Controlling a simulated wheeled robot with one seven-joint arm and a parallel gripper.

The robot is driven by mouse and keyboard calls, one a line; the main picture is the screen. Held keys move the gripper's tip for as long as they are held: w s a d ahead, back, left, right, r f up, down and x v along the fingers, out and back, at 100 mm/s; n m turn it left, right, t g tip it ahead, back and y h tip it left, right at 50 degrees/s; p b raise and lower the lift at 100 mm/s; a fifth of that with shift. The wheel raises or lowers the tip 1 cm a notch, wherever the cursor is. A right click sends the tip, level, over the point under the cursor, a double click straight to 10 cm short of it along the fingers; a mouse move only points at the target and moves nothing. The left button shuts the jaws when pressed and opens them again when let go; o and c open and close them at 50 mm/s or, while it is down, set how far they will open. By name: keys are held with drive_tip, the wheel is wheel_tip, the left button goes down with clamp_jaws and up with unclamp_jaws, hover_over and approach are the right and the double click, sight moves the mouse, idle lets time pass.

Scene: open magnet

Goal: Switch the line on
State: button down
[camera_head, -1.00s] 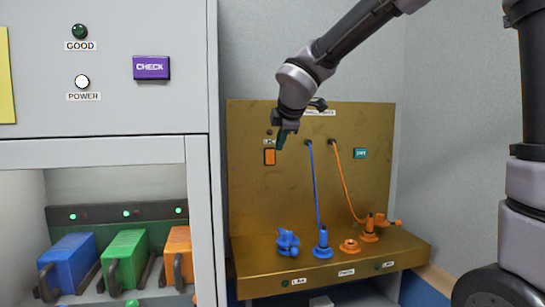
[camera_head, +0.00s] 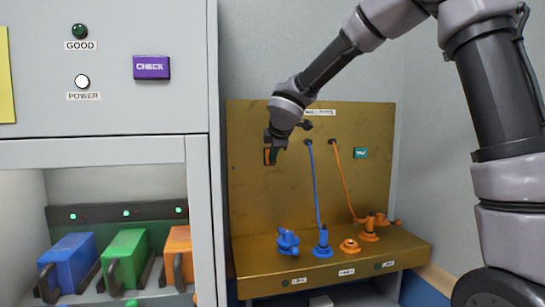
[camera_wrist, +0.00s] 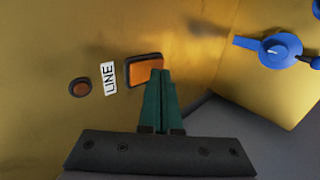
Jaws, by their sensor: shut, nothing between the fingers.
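The orange LINE switch (camera_wrist: 140,72) sits in a dark frame on the brass panel (camera_head: 370,185). In the head view the switch (camera_head: 267,157) is partly hidden behind my gripper (camera_head: 272,152). In the wrist view my gripper (camera_wrist: 160,73) is shut, with its green fingers together and empty. The fingertips overlap the right edge of the switch; I cannot tell if they touch it. A LINE label (camera_wrist: 109,79) and a small dull brown-red lamp (camera_wrist: 80,87) are beside the switch.
A blue cable (camera_head: 315,190) and an orange cable (camera_head: 345,182) hang right of the switch. Blue (camera_head: 287,242) and orange fittings (camera_head: 369,232) stand on the ledge below. A grey cabinet (camera_head: 213,180) stands close on the left. A teal button (camera_head: 360,153) is at right.

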drive_tip(key=shift+w+f, duration=0.1)
drive_tip(key=shift+w, duration=0.1)
drive_tip(key=shift+r, duration=0.9)
